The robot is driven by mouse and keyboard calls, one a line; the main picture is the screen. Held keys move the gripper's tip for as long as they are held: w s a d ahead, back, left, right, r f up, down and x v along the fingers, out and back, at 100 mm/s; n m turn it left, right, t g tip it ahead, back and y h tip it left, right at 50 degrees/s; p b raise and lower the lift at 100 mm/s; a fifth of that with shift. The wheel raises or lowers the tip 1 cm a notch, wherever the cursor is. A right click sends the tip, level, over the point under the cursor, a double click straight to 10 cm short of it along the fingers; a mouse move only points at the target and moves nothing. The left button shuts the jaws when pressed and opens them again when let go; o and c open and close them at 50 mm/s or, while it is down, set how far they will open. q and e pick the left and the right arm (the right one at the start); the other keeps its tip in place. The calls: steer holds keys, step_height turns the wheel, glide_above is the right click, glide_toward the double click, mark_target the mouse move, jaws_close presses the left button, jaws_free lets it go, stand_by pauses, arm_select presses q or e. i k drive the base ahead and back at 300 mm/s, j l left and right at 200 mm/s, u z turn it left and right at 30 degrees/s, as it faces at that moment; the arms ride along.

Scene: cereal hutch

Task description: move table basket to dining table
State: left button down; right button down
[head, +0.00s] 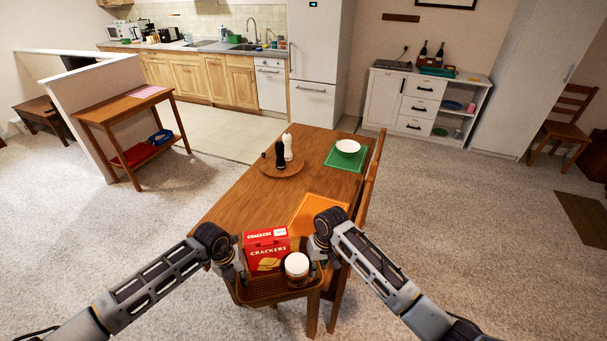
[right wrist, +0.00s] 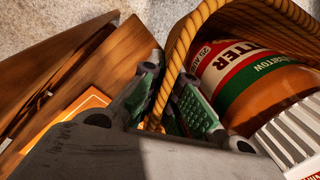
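The table basket (head: 262,298) is brown wicker and holds a red cracker box (head: 266,250) and a jar with a white lid (head: 297,265). It is upright, at the near end of the wooden dining table (head: 235,205), whose near edge it partly hides. My left gripper (head: 234,275) is at the basket's left side and appears shut on its rim. My right gripper (head: 318,272) is at the right side. In the right wrist view its green-padded fingers (right wrist: 170,105) close around the wicker wall (right wrist: 180,45). Whether the basket's bottom touches the table is hidden.
On the table are an orange placemat (head: 317,210), a round wooden tray (head: 275,170) with dark and white mills, and a green placemat (head: 333,161) with a white bowl (head: 347,146). A chair (head: 369,185) stands along the table's right side. The left-middle tabletop is clear.

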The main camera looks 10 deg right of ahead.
mark_target(249, 215)
steer(key=i+j+z, duration=0.15)
steer(key=i+j, duration=0.15)
steer(key=i+j+z, duration=0.15)
steer(key=j, duration=0.3)
steer(key=i+j+z, duration=0.15)
steer(key=i+j, duration=0.2)
steer(key=i+j+z, duration=0.1)
steer(key=i+j, duration=0.15)
steer(key=j, duration=0.25)
